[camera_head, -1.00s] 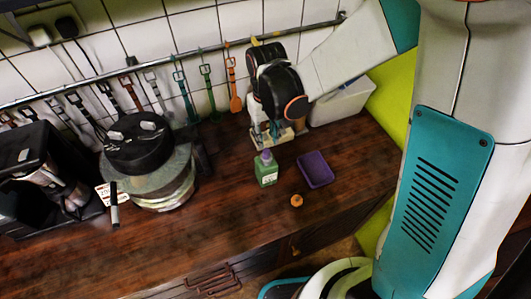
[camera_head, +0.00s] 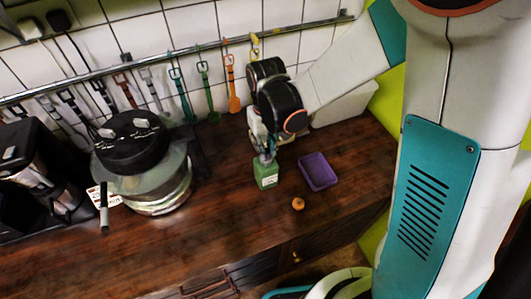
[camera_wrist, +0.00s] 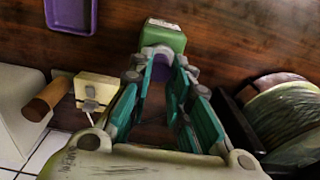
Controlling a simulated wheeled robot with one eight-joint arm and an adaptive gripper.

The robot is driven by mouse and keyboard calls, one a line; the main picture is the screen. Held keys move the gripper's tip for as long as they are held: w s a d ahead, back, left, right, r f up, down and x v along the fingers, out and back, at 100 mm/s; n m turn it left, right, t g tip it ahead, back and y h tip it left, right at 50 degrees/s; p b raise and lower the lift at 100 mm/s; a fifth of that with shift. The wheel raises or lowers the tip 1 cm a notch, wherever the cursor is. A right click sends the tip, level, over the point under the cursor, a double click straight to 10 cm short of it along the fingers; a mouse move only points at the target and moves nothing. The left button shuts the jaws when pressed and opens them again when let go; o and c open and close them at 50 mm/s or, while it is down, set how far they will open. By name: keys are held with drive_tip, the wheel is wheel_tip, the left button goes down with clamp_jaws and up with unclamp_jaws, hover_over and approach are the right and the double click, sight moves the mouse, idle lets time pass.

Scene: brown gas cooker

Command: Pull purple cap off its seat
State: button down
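The green bottle (camera_head: 266,176) stands upright on the wooden counter, and its top is at the wrist view's upper middle (camera_wrist: 165,36). The purple cap (camera_wrist: 158,52) sits on the bottle's neck in the wrist view. In the head view the cap is mostly hidden by my gripper (camera_head: 265,155), which is directly above the bottle. In the wrist view my gripper's teal fingers (camera_wrist: 164,66) are apart, with the cap between or just beyond their tips. Whether they touch the cap is unclear.
A purple tray (camera_head: 318,172) lies right of the bottle, with a small orange item (camera_head: 298,204) in front. Utensils hang from a rail behind. The front middle counter is clear.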

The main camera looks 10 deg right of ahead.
drive_tip(key=shift+r, duration=0.15)
drive_tip(key=shift+r+p, duration=1)
drive_tip(key=shift+r, duration=0.6)
drive_tip(key=shift+r, duration=0.15)
drive_tip(key=shift+r+p, duration=1)
drive_tip(key=shift+r, duration=0.4)
